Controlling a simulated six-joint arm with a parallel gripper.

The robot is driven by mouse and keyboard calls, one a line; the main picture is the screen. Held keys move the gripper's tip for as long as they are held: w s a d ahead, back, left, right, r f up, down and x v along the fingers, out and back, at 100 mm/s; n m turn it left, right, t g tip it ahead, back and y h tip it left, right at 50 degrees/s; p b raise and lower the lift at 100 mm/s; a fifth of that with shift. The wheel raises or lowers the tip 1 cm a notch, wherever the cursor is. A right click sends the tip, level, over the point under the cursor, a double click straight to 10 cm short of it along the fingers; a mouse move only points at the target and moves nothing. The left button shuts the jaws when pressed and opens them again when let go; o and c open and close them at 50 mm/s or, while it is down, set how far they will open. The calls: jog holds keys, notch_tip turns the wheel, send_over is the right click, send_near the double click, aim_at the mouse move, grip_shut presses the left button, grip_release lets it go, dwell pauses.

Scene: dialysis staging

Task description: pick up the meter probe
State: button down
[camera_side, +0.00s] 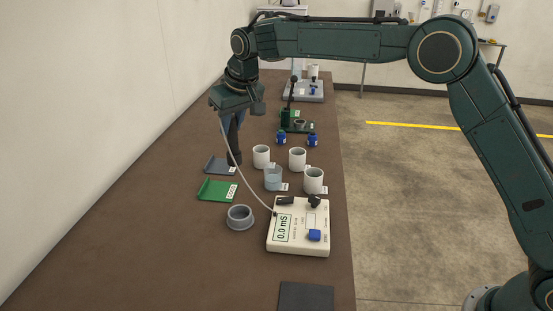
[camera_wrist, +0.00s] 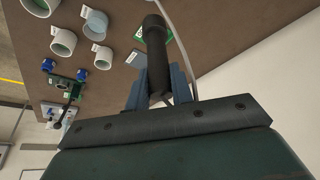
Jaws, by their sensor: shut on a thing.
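The meter probe (camera_side: 233,142) is a dark, upright cylinder. My gripper (camera_side: 235,116) is shut on its upper part. The wrist view shows the probe (camera_wrist: 156,50) between the two blue-grey fingers of my gripper (camera_wrist: 160,88). A thin pale cable runs from near my gripper to the cream meter (camera_side: 299,246), whose display reads 0.0 mS. The probe's lower end overlaps the right end of the dark grey tray (camera_side: 216,167) in the side view; I cannot tell whether they touch.
A green tray (camera_side: 215,191) and a grey ring (camera_side: 240,218) lie nearer the front. Several cups (camera_side: 297,158), including a bluish one (camera_side: 273,178), stand right of the probe. Blue-capped items (camera_side: 312,140) and a dark green stand (camera_side: 287,116) are behind. The table's left side is clear.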

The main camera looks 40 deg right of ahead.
jog(key=shift+r, duration=0.3)
jog(key=shift+d, duration=0.15)
dwell(0.3)
